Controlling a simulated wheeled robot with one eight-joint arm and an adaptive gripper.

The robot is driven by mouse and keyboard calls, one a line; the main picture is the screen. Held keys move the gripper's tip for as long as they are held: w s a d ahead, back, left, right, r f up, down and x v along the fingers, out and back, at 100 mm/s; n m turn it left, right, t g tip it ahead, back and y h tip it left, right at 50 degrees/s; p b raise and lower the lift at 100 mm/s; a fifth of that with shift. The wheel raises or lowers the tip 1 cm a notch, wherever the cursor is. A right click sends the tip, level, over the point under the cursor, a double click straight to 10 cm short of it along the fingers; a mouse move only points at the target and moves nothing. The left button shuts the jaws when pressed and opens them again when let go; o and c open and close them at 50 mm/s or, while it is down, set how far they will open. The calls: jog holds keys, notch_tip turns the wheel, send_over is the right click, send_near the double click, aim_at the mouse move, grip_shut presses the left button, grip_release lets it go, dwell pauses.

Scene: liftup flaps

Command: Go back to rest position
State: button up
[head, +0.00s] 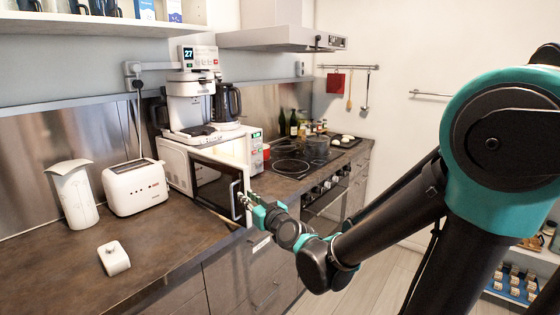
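My arm reaches in from the right, and my gripper (244,200) is at the handle side of the microwave door (213,186). The white microwave (174,166) stands on the counter. Its dark-windowed door looks partly open, swung out toward the counter's front edge. The door handle (234,203) is right beside my fingertips. The fingers are small and overlap the handle in this view, so I cannot tell whether they touch it, grip it or stand apart from it.
A coffee maker (192,103) stands on the microwave. A toaster (136,187), a white jug-shaped container (74,195) and a small white device (114,258) are on the counter (170,245) at left. A stove (290,166) is to the right. The floor (385,272) in front looks clear.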

jog(key=s+d+f+m+g+h, duration=0.1)
jog(key=s+d+f+g+h, duration=0.2)
jog(key=d+f, duration=0.45)
jog(key=s+d+f+m+g+h, duration=0.2)
jog(key=s+d+f+g, duration=0.1)
jog(key=d+f, duration=0.45)
jog(key=s+d+f+m+g+h, duration=0.2)
jog(key=s+d+f, duration=0.1)
jog(key=s+d, duration=0.2)
jog(key=s+d+f+m+g+h, duration=0.1)
jog(key=s+d+f, duration=0.3)
jog(key=d, duration=0.5)
jog(key=shift+s+f+m+g+h, duration=0.15)
jog(key=shift+s+m+g+h, duration=0.25)
jog(key=shift+s+g+h, duration=0.45)
